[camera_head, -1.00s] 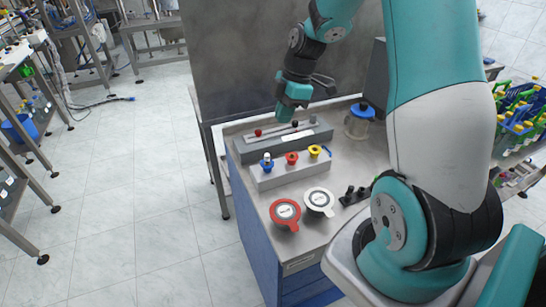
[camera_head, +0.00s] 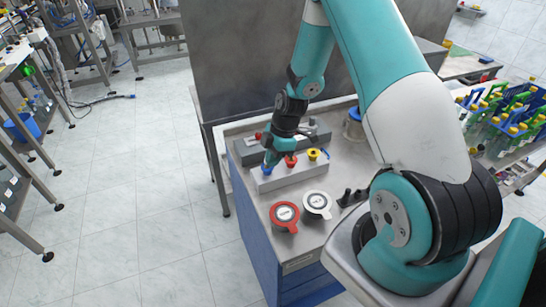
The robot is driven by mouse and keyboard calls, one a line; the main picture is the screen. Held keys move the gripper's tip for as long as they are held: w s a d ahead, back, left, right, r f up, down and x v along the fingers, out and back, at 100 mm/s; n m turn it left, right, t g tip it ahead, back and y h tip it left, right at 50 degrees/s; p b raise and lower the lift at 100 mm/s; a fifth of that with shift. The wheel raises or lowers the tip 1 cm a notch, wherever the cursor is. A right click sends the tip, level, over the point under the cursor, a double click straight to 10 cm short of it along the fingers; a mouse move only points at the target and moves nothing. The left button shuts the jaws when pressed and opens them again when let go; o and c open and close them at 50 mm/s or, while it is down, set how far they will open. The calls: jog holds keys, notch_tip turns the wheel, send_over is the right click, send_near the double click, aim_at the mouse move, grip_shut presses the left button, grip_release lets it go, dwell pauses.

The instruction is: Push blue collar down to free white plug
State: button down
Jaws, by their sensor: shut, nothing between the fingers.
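The blue collar (camera_head: 266,171) sits at the left end of the grey block (camera_head: 290,177) on the workbench. Only a small part of it shows. The white plug, seen standing in the collar earlier, is now hidden behind my gripper. My gripper (camera_head: 271,160) is shut and empty, pointing down directly over the blue collar. I cannot tell whether its tip touches the collar or the plug.
A red collar (camera_head: 291,161) and a yellow collar (camera_head: 313,154) stand in the same block, the red one close to my gripper. Red (camera_head: 284,215) and white (camera_head: 317,204) round lids lie in front. A grey rail unit (camera_head: 247,151) stands behind.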

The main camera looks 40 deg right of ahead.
aim_at(272, 170)
jog(key=shift+f, duration=0.65)
jog(key=shift+f, duration=0.1)
jog(key=shift+f+b, duration=0.85)
jog(key=shift+b, duration=0.25)
jog(key=shift+r, duration=0.1)
jog(key=shift+r+p, duration=0.3)
jog(key=shift+p, duration=0.05)
notch_tip(272, 170, up, 5)
jog(key=p, duration=0.2)
jog(key=shift+f+p, duration=0.2)
jog(key=shift+p, duration=0.1)
jog(key=b+v, duration=0.3)
jog(key=v, duration=0.6)
jog(key=shift+d, duration=0.25)
jog(key=shift+s+a, duration=0.1)
